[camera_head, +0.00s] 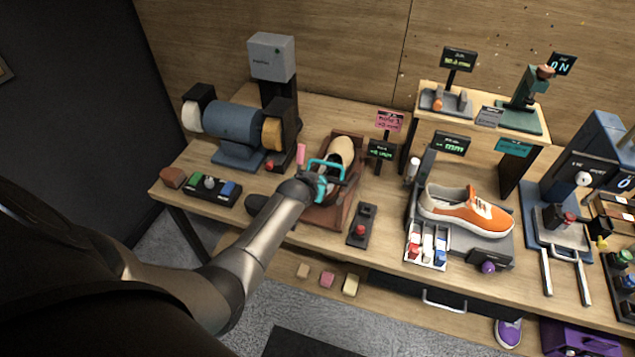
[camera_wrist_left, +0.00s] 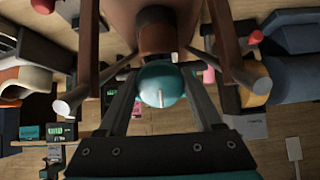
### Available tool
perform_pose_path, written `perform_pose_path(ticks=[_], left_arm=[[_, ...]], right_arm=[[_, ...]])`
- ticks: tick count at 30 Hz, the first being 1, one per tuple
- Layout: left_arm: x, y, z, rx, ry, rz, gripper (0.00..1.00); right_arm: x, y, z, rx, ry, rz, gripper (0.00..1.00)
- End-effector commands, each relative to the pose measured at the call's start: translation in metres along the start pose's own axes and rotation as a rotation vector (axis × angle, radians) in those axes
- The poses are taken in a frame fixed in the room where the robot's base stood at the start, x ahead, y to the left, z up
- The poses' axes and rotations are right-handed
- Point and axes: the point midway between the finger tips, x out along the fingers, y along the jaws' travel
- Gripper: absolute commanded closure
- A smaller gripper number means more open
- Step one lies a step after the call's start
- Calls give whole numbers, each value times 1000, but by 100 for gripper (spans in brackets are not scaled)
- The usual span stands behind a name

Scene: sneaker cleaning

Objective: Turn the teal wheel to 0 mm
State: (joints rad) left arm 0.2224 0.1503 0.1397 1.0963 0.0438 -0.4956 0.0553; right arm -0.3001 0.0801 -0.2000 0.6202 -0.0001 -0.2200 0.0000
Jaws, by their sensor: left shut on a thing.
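The teal wheel (camera_wrist_left: 162,84) is round with a short white mark on its face. In the left wrist view, my left gripper (camera_wrist_left: 160,78) is shut on it, one dark finger on each side. In the head view, my left gripper (camera_head: 326,180) is at the front of a brown wooden stand (camera_head: 348,184) that bears a cream shoe form (camera_head: 342,150). The arm and gripper largely hide the wheel there. A small dark display (camera_head: 380,150) with green digits stands behind; its value is too small to read surely. My right gripper is not in view.
A blue grinder-like machine (camera_head: 233,122) stands to the left. A black block with a red button (camera_head: 361,228) lies just right of the stand. An orange sneaker (camera_head: 466,210) is further right. A pink sign (camera_head: 389,121) stands behind.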

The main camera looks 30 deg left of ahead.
Motion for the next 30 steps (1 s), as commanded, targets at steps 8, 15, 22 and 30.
perform_pose_path(ticks=[8,15,22,30], left_arm=[[0,0,1,-50,-3,8,89],[0,0,2,-55,-3,9,89],[0,0,2,-54,-3,9,23],[0,0,1,-51,-1,9,4]], right_arm=[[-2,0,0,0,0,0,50],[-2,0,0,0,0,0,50],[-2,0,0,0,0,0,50],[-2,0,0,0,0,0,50]])
